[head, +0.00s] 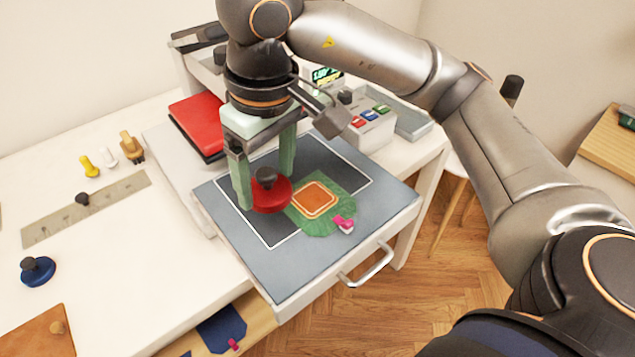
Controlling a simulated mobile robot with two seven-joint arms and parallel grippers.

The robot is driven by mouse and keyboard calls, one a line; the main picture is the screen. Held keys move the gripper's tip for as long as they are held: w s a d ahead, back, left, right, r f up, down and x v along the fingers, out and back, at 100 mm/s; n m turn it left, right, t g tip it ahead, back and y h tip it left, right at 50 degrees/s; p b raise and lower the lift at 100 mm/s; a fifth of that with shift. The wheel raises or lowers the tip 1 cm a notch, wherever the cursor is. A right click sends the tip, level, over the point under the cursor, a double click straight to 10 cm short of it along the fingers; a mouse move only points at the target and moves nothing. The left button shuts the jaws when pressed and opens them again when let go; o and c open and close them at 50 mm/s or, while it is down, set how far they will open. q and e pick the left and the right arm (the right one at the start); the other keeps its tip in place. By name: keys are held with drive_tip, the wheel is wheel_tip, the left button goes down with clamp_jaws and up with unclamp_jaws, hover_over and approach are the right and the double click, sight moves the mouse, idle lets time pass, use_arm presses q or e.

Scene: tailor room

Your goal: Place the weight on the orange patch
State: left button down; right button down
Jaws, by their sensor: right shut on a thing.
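The weight is a red disc (271,196) with a black knob, seen in the head view. My right gripper (266,192) points down from above and is shut on it. The weight is over the grey mat, just left of the orange patch (315,200). I cannot tell whether it touches the surface below. The orange patch is a rounded square with a pale border, lying on a green leaf-shaped cloth (335,182). The weight's right edge is close to the cloth's left part. My left gripper is not in view.
A pink clip (344,224) sits at the cloth's front edge. The grey mat (285,275) has a white outline. A blue weight (38,271), a ruler (85,209) and a red book (197,121) are to the left. A grey box with colored buttons (368,125) stands behind.

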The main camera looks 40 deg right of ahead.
drive_tip(key=w+d+f, duration=0.3)
drive_tip(key=d, duration=0.3)
hover_over(311, 196)
drive_tip(key=s+a, duration=0.1)
wheel_tip(311, 196, down, 4)
drive_tip(key=shift+f+b, duration=0.15)
drive_tip(key=shift+b, duration=0.2)
drive_tip(key=shift+w+d+f, duration=0.15)
drive_tip(key=shift+d+f, duration=0.2)
drive_tip(key=shift+f, duration=0.1)
drive_tip(key=f, duration=0.3)
drive_tip(key=shift+d+p, duration=0.25)
drive_tip(key=shift+p, duration=0.1)
drive_tip(key=shift+w+f, duration=0.1)
drive_tip(key=shift+f, duration=0.2)
drive_tip(key=shift+f, duration=0.1)
drive_tip(key=shift+f, duration=0.1)
unclamp_jaws()
